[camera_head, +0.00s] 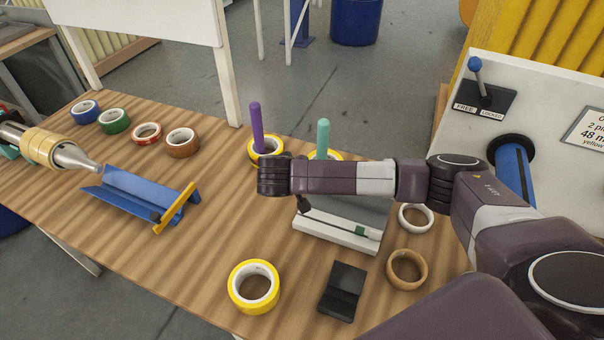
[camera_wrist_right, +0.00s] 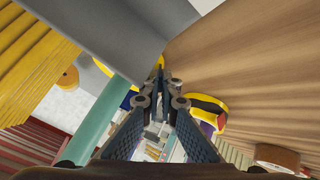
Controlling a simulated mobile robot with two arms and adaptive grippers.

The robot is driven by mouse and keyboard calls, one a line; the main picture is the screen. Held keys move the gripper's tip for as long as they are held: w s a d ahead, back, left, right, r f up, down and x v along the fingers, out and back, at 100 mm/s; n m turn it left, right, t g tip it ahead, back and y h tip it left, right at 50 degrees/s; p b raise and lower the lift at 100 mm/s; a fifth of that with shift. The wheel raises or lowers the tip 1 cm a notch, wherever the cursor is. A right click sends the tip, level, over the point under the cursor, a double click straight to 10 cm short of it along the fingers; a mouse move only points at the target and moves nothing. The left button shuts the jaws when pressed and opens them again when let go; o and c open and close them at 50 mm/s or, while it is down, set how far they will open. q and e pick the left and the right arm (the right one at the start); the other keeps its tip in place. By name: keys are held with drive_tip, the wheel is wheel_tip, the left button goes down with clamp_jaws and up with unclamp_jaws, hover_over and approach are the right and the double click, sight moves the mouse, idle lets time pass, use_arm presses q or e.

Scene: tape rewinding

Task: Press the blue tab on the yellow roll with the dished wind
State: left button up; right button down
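A yellow roll (camera_head: 279,151) sits at the base of a purple peg (camera_head: 257,127). Another yellow roll (camera_head: 337,156) shows at the base of a teal peg (camera_head: 323,136), mostly hidden behind my right arm. A third yellow roll (camera_head: 242,299) lies flat at the table's front. I cannot tell which wind is dished, and no blue tab is clear. My right gripper (camera_wrist_right: 165,80) points down near the pegs; its fingers converge to a narrow gap at the tips, with nothing visibly held. In the head view it is mostly hidden under my wrist.
A grey-white device (camera_head: 338,234) stands beneath my right forearm. A black block (camera_head: 343,291), a tan roll (camera_head: 394,278) and a white roll (camera_head: 426,208) lie nearby. A blue trough (camera_head: 140,190) and several coloured rolls sit left. Table is clear left of the front yellow roll.

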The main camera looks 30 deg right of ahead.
drive_tip(key=shift+d, duration=0.3)
idle(0.5)
drive_tip(key=c, duration=2.1)
unclamp_jaws()
drive_tip(key=shift+a+r, duration=0.2)
drive_tip(key=shift+r, duration=0.1)
drive_tip(key=shift+a+v, duration=0.15)
drive_tip(key=shift+v, duration=1.75)
drive_tip(key=shift+a+v, duration=0.15)
drive_tip(key=shift+v, duration=1.75)
